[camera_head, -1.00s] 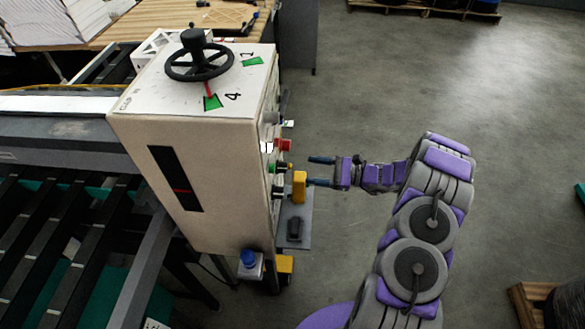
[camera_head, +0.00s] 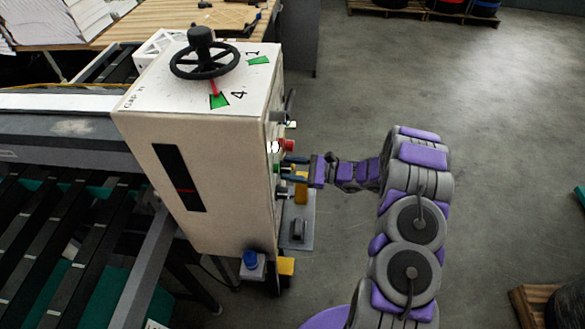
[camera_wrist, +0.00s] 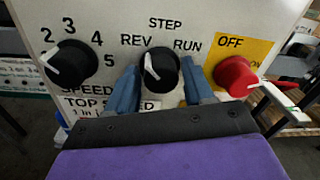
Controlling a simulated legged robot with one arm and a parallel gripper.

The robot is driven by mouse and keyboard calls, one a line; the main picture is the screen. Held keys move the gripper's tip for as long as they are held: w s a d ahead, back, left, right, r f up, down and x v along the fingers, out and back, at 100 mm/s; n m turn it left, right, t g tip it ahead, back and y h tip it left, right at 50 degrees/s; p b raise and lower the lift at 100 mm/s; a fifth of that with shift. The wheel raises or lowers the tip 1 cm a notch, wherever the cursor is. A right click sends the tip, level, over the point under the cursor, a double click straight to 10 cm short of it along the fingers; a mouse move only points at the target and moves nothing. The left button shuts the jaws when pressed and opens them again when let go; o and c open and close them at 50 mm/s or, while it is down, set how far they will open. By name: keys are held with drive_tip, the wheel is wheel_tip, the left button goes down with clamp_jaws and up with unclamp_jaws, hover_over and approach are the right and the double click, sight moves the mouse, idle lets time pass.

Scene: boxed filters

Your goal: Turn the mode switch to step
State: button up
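The mode switch (camera_wrist: 161,72) is a round black knob in the middle of the wrist view, under the printed words REV, STEP and RUN. Its white pointer mark is on the upper left side, toward REV. My gripper (camera_wrist: 158,66) is open, with one blue finger on each side of the knob. Whether the fingers touch it I cannot tell. In the head view my gripper (camera_head: 288,169) reaches the right face of the white control cabinet (camera_head: 217,190); the switch itself is not clear there.
A black speed knob (camera_wrist: 73,62) is left of the switch. A red knob (camera_wrist: 237,76) on a yellow OFF/ON plate is to the right. A handwheel (camera_head: 204,60) tops the cabinet. A grey shelf (camera_head: 305,222) juts out below my gripper. Open floor (camera_head: 420,80) lies right.

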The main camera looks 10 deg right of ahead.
drive_tip(key=shift+a, duration=0.1)
drive_tip(key=c, duration=0.3)
drive_tip(key=shift+d, duration=0.25)
drive_tip(key=c, duration=0.4)
drive_tip(key=shift+o, duration=0.2)
drive_tip(key=shift+r+m+p, duration=0.25)
drive_tip(key=shift+m+p, duration=0.05)
drive_tip(key=shift+p, duration=0.35)
drive_tip(key=shift+w+m+g+p, duration=0.1)
drive_tip(key=shift+m+g+p, duration=0.2)
drive_tip(key=shift+m+p, duration=3.15)
drive_tip(key=shift+m+b, duration=0.4)
drive_tip(key=shift+m, duration=0.25)
drive_tip(key=shift+f, duration=0.1)
